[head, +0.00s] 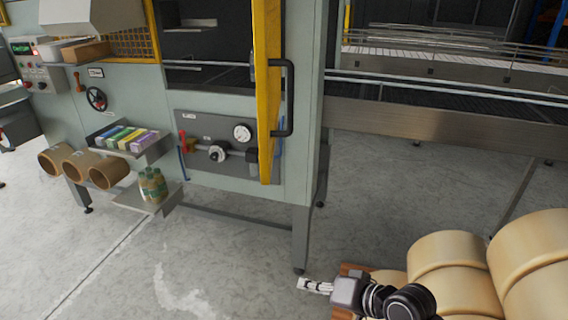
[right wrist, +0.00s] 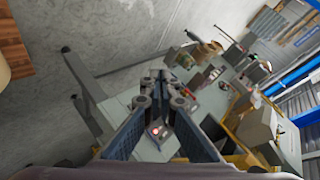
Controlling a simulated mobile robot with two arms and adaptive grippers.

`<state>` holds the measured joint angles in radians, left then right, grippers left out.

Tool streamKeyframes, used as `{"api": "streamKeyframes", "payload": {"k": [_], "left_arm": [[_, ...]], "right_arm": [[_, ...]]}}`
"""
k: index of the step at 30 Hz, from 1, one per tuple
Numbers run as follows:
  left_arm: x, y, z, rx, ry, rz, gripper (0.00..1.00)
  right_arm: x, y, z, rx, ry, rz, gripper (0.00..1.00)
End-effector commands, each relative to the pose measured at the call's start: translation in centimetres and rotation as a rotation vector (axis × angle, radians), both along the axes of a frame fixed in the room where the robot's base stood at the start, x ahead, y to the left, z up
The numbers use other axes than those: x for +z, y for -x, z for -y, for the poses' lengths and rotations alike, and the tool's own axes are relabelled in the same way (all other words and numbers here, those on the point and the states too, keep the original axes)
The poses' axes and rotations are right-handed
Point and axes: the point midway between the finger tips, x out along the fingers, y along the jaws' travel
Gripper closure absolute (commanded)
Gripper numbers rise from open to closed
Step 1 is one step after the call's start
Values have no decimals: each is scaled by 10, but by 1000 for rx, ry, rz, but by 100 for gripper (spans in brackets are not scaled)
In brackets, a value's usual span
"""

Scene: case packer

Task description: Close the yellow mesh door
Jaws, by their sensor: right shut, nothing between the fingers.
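The yellow mesh door (head: 267,90) shows nearly edge-on in the head view. It stands swung out from the grey-green machine, and the opening to its left is uncovered. Its black bar handle (head: 288,98) is on the right side of the yellow frame. My right gripper (head: 316,286) is low in the head view, below and right of the door and well apart from it. Its fingers (right wrist: 160,85) are together and empty in the right wrist view, pointing towards the machine. My left gripper is not in view.
Large tan rolls (head: 445,255) lie at the lower right beside my right arm. A shelf with coloured boxes (head: 130,138), a lower shelf with bottles (head: 153,186) and cardboard tubes (head: 75,163) jut from the machine. A conveyor (head: 430,118) runs right.

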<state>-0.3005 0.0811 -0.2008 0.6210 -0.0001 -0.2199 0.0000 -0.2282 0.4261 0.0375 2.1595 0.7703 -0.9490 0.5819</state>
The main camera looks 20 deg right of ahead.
Motion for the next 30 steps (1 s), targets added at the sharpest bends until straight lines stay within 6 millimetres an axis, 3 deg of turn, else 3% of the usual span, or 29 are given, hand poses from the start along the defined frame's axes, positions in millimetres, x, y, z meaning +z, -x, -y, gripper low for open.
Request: {"api": "streamKeyframes", "payload": {"k": [1,3,6,9,12,15,20,30], "left_arm": [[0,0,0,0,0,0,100],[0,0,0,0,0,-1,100],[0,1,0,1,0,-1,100],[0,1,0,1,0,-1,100],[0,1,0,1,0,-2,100],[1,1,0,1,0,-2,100],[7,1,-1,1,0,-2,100],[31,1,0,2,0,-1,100]], "right_arm": [[30,-23,10,-40,-95,42,100],[73,-49,22,-98,-255,89,100],[130,-78,44,-166,-469,143,100],[175,-96,65,-212,-637,180,100],[204,-105,80,-238,-745,201,100],[217,-110,86,-249,-795,210,100],[221,-123,81,-251,-806,212,100],[222,-185,50,-250,-802,210,100]]}}
